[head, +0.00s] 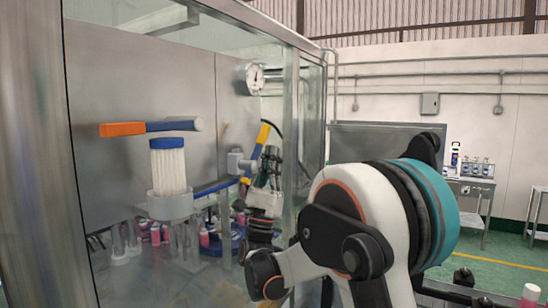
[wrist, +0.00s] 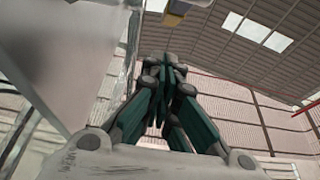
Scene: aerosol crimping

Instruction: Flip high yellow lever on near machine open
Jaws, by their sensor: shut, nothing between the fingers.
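A yellow lever (head: 262,138) stands steeply up in the machine enclosure, under the pressure gauge, in the head view. My gripper (head: 270,160) is just right of and below it, fingers pointing up. I cannot tell whether they touch. In the wrist view my gripper (wrist: 167,72) is shut and empty, with dark green finger links. A yellow-ended part (wrist: 174,18) shows above the fingertips at the top edge; it may be the lever. The lever's lower end is partly hidden near the gripper.
A blue bar with a yellow end (head: 215,187) lies lower left of the gripper. An orange-and-blue handle (head: 150,128) sits at left above a blue-capped ribbed cylinder (head: 168,165). The pressure gauge (head: 254,77) is above. Pink bottles (head: 155,235) stand below. Clear panels and a metal post (head: 290,120) border the enclosure.

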